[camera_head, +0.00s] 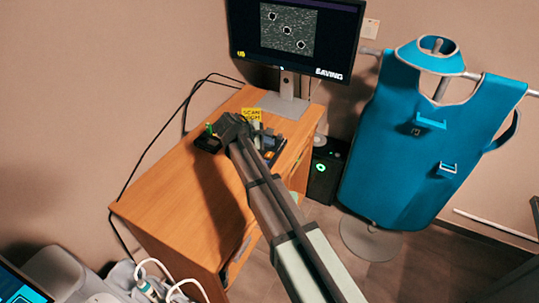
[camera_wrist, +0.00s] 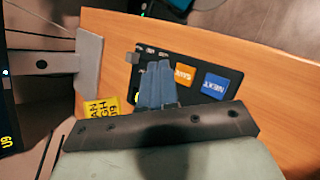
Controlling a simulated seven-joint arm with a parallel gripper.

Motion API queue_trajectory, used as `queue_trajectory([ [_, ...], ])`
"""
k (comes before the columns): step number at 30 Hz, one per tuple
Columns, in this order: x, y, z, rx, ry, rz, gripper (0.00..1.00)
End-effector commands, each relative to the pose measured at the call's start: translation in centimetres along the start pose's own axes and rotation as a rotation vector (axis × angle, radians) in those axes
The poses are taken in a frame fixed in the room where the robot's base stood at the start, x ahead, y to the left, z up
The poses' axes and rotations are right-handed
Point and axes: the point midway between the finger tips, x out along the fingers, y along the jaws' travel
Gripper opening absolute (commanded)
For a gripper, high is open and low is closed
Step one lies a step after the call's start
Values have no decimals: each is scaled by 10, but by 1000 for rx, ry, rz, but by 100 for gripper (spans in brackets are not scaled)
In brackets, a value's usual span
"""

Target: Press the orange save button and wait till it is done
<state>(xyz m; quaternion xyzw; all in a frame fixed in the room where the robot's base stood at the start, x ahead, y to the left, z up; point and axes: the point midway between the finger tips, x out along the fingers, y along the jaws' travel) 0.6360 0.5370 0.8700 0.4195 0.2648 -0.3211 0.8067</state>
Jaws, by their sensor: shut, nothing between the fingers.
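The orange save button (camera_wrist: 184,75) is on a dark control panel (camera_wrist: 233,70) on the desk, beside a blue NEXT button (camera_wrist: 214,86). My gripper (camera_wrist: 158,68) is shut and empty, its fingers over the panel right beside the orange button's left edge in the wrist view. I cannot tell whether they touch anything. In the head view my gripper (camera_head: 234,122) hides part of the panel (camera_head: 273,150). The monitor (camera_head: 340,45) shows a grey speckled picture with three dark spots, white text "SAVING" at lower right and yellow "U9" at lower left.
A yellow note (camera_head: 252,114) lies near the monitor stand (camera_head: 282,103). A small dark box with a green part (camera_head: 208,140) is left of my gripper. The wooden desk's (camera_head: 165,200) near left is clear. A blue apron (camera_head: 425,140) hangs at right.

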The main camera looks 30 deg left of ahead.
Motion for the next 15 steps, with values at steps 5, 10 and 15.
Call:
queue_trajectory([
  [5,-11,8,8,2,1,1,0],
  [10,-18,13,13,1,1,0,0],
  [15,-19,14,14,0,0,0,0],
])
